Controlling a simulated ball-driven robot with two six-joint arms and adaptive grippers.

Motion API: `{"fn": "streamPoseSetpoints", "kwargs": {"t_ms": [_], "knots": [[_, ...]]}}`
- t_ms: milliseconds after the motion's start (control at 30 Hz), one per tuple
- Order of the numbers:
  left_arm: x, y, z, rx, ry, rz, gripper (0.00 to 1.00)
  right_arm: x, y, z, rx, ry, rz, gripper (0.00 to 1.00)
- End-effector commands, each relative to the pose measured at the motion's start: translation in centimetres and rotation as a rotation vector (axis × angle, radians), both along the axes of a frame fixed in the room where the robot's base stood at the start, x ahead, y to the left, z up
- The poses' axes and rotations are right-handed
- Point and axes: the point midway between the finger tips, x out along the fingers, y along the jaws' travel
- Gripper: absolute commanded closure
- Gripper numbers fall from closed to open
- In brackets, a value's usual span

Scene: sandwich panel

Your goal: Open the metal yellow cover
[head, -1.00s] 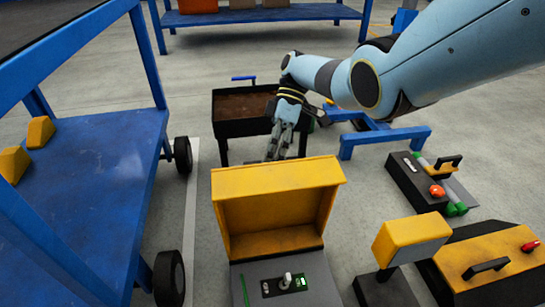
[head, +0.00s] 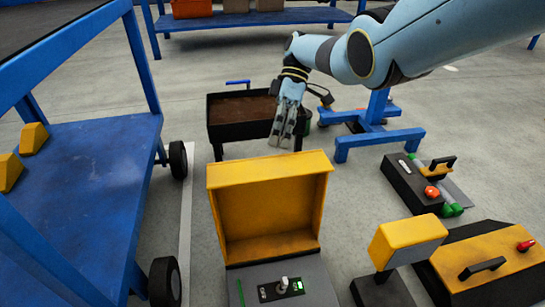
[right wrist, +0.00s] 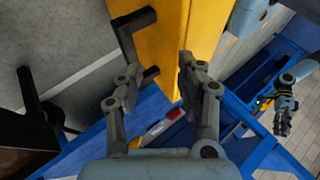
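The yellow metal cover (head: 267,208) stands raised at the back of a grey base (head: 305,293) in the head view, its hollow inside facing me. The base carries a small lever (head: 283,284) and a green indicator. My right gripper (head: 282,143) hangs just beyond the cover's top edge, pointing down. In the right wrist view its fingers (right wrist: 158,88) are apart with nothing between them, and the yellow cover (right wrist: 170,35) with a black handle (right wrist: 126,38) lies just past them. My left gripper (right wrist: 283,122) appears small at the right of that view; its finger state is unclear.
A blue cart (head: 85,190) stands at the left. A dark bin (head: 240,118) is behind the cover. A tilted yellow box on a stand (head: 407,240), a yellow-topped panel (head: 490,260) and a black box with an orange knob (head: 410,182) stand at the right.

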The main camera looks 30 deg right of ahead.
Motion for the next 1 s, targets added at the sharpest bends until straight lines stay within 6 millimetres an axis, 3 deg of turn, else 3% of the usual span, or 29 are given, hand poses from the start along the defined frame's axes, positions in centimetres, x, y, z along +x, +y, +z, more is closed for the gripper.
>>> {"fn": "streamPoseSetpoints", "kwargs": {"t_ms": [100, 300, 667, 867, 1000], "knots": [[0.0, 0.0, 0.0, 0.000, 0.000, 0.000, 0.60, 1.2, -1.5, 2.1, -0.001, 0.000, -0.002, 0.62], [0.0, 0.0, 0.0, -0.001, 0.000, 0.001, 0.60, 2.1, -2.7, 3.6, -0.001, 0.002, -0.002, 0.62], [0.0, 0.0, 0.0, -0.001, 0.000, 0.001, 0.60, 2.3, -3.1, 4.0, -0.001, 0.002, -0.001, 0.62], [0.3, 0.0, -0.4, 0.001, 0.023, 0.005, 0.60, 2.4, -3.1, 3.9, -0.028, 0.022, -0.044, 0.84], [2.1, 0.6, -3.7, 0.009, 0.202, 0.035, 0.60, 3.7, -3.7, 3.2, -0.150, 0.055, -0.201, 1.00]]}}
